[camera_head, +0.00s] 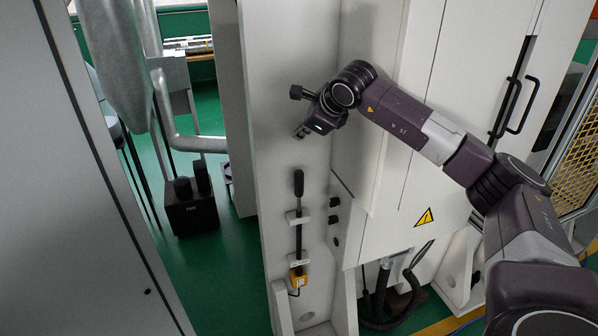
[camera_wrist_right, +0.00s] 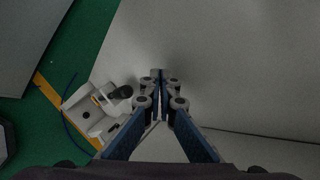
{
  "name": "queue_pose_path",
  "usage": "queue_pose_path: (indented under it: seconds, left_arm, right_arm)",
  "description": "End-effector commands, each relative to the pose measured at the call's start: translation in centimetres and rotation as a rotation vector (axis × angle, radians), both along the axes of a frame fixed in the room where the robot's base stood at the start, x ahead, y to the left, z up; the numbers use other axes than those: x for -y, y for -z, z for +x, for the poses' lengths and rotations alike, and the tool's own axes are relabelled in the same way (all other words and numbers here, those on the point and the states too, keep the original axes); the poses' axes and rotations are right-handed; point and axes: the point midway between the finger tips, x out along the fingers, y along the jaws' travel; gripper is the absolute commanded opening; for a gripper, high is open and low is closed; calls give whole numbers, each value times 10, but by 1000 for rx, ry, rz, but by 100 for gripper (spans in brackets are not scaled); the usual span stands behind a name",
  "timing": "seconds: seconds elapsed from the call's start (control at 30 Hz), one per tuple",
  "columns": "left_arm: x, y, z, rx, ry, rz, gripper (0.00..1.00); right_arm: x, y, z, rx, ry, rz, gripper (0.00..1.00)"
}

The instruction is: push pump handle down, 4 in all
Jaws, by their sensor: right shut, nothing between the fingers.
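The pump handle (camera_head: 298,183) is a black upright lever on the side of the pale machine cabinet. Its rod runs down past white brackets to a small yellow pump body (camera_head: 298,277). My right gripper (camera_head: 301,132) is above the handle's top end, apart from it, with its fingers pointing down. In the right wrist view the right gripper's fingers (camera_wrist_right: 160,76) are together with nothing between them. The black handle end (camera_wrist_right: 122,91) shows there left of the fingertips, seen from above. My left gripper is not in view.
Two dark knobs (camera_head: 334,210) sit on the cabinet just right of the handle. Black hoses (camera_head: 408,290) hang at the lower right. A cabinet door with black handles (camera_head: 510,105) is at the right. Green floor (camera_head: 215,265) is open to the left of the handle.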

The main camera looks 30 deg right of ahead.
Motion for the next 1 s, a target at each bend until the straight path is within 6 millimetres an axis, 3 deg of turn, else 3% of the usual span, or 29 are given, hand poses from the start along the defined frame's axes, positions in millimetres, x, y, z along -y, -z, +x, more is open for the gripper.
queue_pose_path:
  seconds: [0.27, 0.7, 1.0]
  left_arm:
    - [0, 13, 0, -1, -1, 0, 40]
    - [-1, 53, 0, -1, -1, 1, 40]
    - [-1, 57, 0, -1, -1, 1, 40]
  right_arm:
    - [0, 23, 0, -2, -1, 1, 0]
    - [-1, 83, 0, -1, 0, 2, 0]
    - [-1, 88, 0, 0, 0, 2, 0]
